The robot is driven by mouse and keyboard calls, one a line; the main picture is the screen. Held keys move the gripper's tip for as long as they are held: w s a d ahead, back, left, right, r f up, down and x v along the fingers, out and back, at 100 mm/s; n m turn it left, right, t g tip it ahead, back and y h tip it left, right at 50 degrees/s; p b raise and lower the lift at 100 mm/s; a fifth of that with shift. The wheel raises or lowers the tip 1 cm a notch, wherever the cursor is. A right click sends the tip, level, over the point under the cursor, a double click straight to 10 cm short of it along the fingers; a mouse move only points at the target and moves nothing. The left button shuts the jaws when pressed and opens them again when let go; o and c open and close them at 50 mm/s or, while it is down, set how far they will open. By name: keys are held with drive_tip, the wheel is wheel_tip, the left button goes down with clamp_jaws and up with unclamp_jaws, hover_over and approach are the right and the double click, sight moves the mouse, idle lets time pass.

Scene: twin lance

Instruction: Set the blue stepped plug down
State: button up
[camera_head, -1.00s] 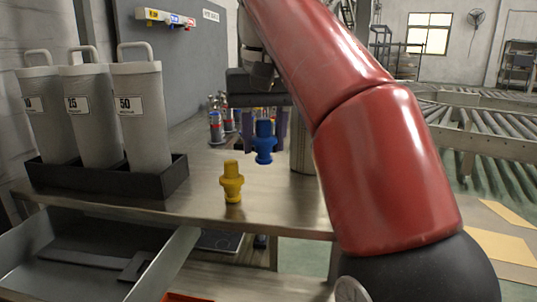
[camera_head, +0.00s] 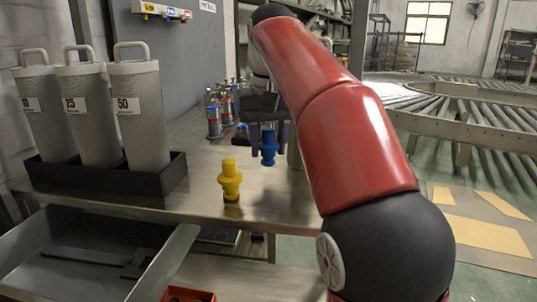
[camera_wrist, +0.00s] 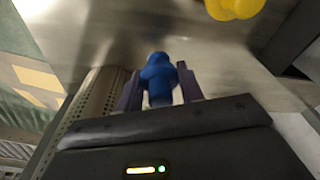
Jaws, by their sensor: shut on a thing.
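The blue stepped plug (camera_head: 268,156) is upright between the fingers of my gripper (camera_head: 268,141) in the head view, behind and right of the yellow plug. My gripper is shut on it. In the wrist view, the blue plug (camera_wrist: 158,76) sticks out between the two purple-grey fingers of my gripper (camera_wrist: 160,88). The plug's lower end is over the metal table (camera_head: 195,195); I cannot tell whether it touches. The yellow plug (camera_head: 230,180) stands upright near the table's front edge and shows partly at the top of the wrist view (camera_wrist: 232,6).
A black tray (camera_head: 110,180) with three grey handled containers (camera_head: 138,115) stands at the left. Small bottles (camera_head: 213,120) stand behind the blue plug, near the grey panel (camera_head: 165,70). An open drawer (camera_head: 70,265) lies below the table's front. Bare tabletop lies around the yellow plug.

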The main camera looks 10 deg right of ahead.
sight(269, 144)
wheel_tip(269, 144, down, 2)
drive_tip(key=shift+f, duration=0.1)
drive_tip(key=shift+w+f, duration=0.2)
drive_tip(key=shift+f, duration=0.1)
drive_tip(key=shift+f, duration=0.15)
drive_tip(key=o, duration=0.9)
drive_tip(key=shift+o, duration=0.2)
